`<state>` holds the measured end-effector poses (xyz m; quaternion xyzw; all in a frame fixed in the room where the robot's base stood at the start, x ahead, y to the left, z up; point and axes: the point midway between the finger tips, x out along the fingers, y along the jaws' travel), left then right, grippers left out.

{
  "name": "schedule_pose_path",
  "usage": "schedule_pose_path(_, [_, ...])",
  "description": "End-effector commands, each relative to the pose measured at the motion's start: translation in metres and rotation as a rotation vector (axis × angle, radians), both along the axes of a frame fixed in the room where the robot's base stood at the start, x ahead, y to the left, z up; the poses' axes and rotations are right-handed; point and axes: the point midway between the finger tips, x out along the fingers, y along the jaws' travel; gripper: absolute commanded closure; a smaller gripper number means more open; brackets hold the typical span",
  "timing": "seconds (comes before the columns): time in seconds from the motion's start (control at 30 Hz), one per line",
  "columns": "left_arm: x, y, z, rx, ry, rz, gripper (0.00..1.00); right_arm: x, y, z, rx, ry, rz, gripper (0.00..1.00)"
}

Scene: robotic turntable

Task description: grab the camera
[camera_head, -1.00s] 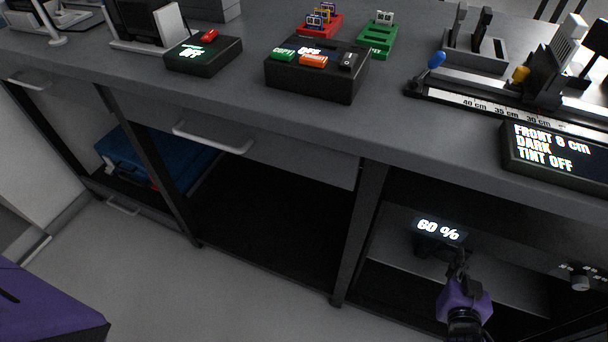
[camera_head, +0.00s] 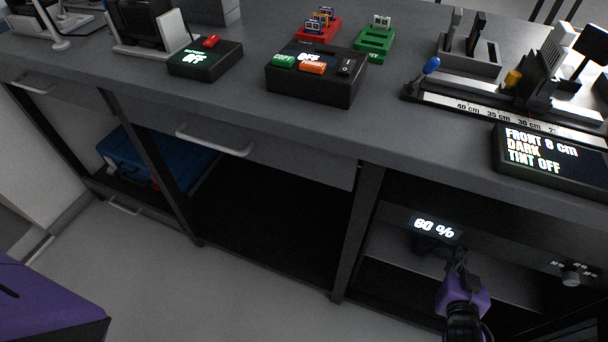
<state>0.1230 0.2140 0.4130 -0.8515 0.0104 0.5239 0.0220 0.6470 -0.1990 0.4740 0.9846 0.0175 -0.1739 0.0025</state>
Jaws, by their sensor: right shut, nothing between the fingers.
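I cannot clearly make out the camera. A small dark object (camera_head: 424,243), too dim to identify, sits in the lower right bay just below a lit display (camera_head: 435,229) that reads 60 %. My right gripper (camera_head: 457,260) is at the front of that bay, just right of and below the dark object. It is shut and seems empty; whether it touches the object cannot be told. My left gripper is out of view.
The grey bench top (camera_head: 400,125) overhangs the bay. A dark post (camera_head: 357,235) stands left of the gripper, and a knob (camera_head: 570,278) is to the right. A blue case (camera_head: 190,165) lies in a left bay. The middle bay looks empty.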

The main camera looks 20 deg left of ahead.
Motion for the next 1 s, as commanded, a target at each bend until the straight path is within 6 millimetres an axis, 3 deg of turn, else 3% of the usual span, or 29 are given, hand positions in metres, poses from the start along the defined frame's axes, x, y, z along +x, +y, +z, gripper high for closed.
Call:
schedule_pose_path(0.07, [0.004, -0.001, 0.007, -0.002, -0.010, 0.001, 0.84, -0.004, -0.003, 0.004, 0.000, 0.002, -0.001, 1.00])
schedule_pose_path(0.4, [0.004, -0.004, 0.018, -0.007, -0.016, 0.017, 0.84, -0.080, -0.005, 0.002, 0.001, 0.003, -0.002, 1.00])
schedule_pose_path(0.6, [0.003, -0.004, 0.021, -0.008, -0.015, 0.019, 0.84, -0.111, -0.006, 0.001, 0.000, 0.003, -0.001, 1.00])
schedule_pose_path(1.0, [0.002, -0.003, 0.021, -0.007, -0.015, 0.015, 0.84, -0.120, -0.006, 0.001, 0.000, 0.000, 0.000, 1.00])
